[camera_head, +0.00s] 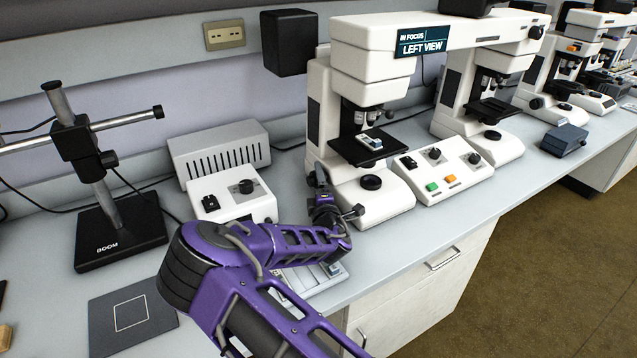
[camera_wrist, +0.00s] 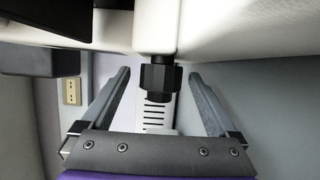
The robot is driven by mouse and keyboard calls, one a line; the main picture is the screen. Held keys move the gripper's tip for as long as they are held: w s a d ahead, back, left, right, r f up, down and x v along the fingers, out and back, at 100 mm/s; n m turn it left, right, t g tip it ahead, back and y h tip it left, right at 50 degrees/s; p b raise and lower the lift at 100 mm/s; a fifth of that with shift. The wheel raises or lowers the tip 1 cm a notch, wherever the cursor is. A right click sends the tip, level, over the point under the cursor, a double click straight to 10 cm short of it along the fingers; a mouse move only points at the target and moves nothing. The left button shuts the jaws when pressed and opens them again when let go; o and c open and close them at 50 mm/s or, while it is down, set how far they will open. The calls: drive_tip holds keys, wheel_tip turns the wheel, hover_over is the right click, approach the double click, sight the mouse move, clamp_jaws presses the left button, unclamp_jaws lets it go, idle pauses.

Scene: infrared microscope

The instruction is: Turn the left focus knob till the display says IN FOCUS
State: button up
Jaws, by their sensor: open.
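The white microscope (camera_head: 345,95) stands on the bench with a dark stage (camera_head: 369,148). Its display (camera_head: 421,42) reads "IN FOCUS" in small letters above "LEFT VIEW". The left focus knob, black and ridged (camera_wrist: 158,82), sticks out of the white body in the wrist view. My gripper (camera_wrist: 160,95) is open, with one finger on each side of the knob and visible gaps between. In the head view my gripper (camera_head: 324,196) is at the left side of the microscope base; my arm and wrist hide the knob there.
A white control box with green and orange buttons (camera_head: 443,172) sits right of the base. A grey vented box (camera_head: 218,150) and a white box with a dial (camera_head: 233,195) stand left. A boom stand (camera_head: 121,232) is further left. More microscopes (camera_head: 490,95) line the right.

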drive_tip(key=p+v, duration=0.1)
drive_tip(key=v, duration=1.1)
drive_tip(key=shift+s, duration=0.1)
